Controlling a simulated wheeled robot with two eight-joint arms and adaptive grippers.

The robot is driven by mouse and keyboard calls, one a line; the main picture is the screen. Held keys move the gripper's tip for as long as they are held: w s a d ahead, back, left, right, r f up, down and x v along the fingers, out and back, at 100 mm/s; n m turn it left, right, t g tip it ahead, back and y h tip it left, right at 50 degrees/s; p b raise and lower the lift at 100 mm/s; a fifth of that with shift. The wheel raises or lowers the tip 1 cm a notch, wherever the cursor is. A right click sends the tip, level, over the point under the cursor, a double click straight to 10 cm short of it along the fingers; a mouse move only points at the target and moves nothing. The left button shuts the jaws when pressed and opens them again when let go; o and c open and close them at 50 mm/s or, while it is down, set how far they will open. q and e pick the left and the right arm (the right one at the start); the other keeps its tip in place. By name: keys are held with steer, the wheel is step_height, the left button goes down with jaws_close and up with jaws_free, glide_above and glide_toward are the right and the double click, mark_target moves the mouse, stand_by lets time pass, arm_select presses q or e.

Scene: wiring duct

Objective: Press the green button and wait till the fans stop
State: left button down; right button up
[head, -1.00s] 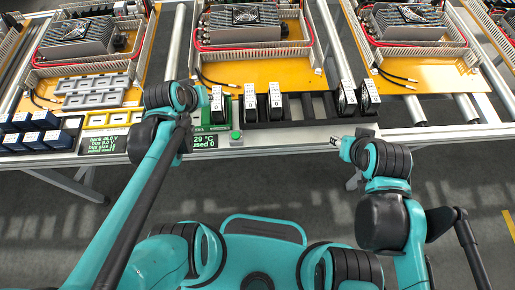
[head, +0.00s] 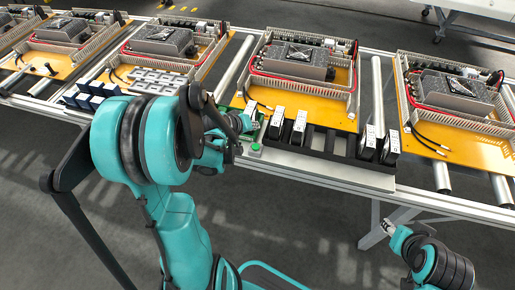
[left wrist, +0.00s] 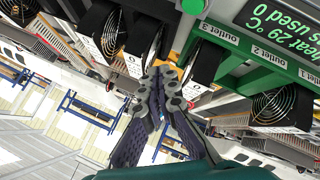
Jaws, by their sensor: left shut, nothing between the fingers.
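The green button (head: 256,147) sits on a small grey box at the front edge of the bench in the head view. My left gripper (head: 236,148) is just left of it, partly hidden by its own wrist. In the left wrist view my left gripper (left wrist: 166,78) is shut and empty, its tips close to the outlet row. Fans show there, one at the upper left (left wrist: 110,32) and one at the right (left wrist: 272,106); I cannot tell whether they spin. A dark display (left wrist: 275,22) reads heat 29 °C, used 0. My right gripper (head: 388,228) is in front of the bench, away from the button.
White-faced black modules (head: 299,127) stand in a black rack (head: 335,145) right of the button. Yellow boards with grey heat-sink units (head: 297,62) line the conveyor behind. Dark blue blocks (head: 88,97) sit left of my left arm. The floor in front is clear.

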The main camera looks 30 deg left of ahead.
mark_target(254, 147)
arm_select(q)
steer(key=shift+f, duration=0.1)
step_height(254, 147, down, 8)
steer(key=b, duration=0.6)
steer(key=shift+b, duration=0.35)
steer(key=shift+f+b, duration=0.3)
steer(key=shift+b, duration=0.1)
stand_by(0.6)
steer(key=shift+f+b, duration=0.4)
steer(key=shift+b, duration=0.05)
steer(key=shift+f+b, duration=0.35)
stand_by(0.4)
steer(key=shift+r, duration=0.15)
stand_by(0.3)
steer(key=shift+r+p, duration=0.6)
steer(key=shift+r, duration=0.05)
